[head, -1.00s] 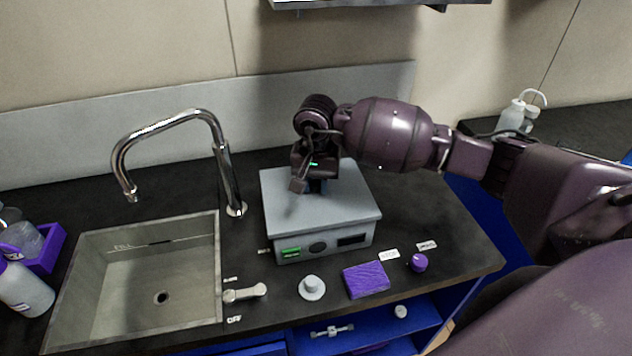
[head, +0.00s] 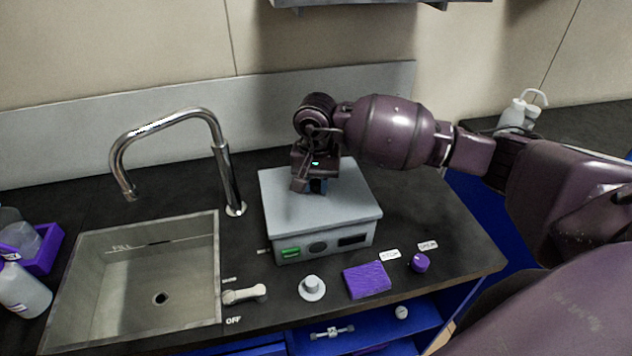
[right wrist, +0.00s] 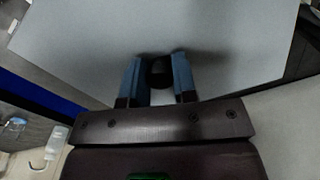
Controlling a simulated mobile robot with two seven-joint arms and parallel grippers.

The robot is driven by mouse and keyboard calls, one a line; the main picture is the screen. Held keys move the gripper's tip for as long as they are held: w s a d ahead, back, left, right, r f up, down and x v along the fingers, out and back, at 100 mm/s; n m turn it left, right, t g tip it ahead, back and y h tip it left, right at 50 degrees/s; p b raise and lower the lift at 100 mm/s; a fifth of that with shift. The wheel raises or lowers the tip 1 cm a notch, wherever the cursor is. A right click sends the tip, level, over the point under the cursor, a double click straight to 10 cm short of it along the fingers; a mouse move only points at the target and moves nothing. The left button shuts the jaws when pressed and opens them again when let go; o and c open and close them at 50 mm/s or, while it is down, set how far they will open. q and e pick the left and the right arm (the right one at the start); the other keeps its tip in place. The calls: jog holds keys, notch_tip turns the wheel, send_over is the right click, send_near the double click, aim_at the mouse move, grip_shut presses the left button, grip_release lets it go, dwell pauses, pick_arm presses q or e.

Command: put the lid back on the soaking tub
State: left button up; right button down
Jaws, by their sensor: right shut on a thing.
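The soaking tub (head: 330,247) is a grey box with a green display on its front, standing on the dark counter right of the sink. Its flat grey lid (head: 310,211) lies over the top and looks level. My right gripper (head: 318,187) is above the lid's back half. In the right wrist view its two blue fingers (right wrist: 160,78) are shut on a dark round knob (right wrist: 160,70) on the lid (right wrist: 120,35). Whether the lid is fully seated is hard to tell. My left gripper is not in view.
A sink (head: 150,270) with a chrome faucet (head: 222,165) lies left of the tub. In front are a grey knob (head: 312,286), a purple pad (head: 367,280) and a purple button (head: 419,262). A purple bottle rack (head: 48,250) stands at the far left.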

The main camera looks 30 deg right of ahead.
pick_arm(q)
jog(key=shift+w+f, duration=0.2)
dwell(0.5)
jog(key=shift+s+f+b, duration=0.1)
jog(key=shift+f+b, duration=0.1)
jog(key=shift+b, duration=0.2)
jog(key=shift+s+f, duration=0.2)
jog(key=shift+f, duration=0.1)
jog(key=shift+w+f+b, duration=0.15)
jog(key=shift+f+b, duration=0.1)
jog(key=shift+b, duration=0.2)
dwell(0.5)
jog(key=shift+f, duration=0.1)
dwell(0.4)
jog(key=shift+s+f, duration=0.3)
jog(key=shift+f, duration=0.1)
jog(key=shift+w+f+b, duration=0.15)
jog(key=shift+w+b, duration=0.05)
jog(key=shift+b, duration=0.3)
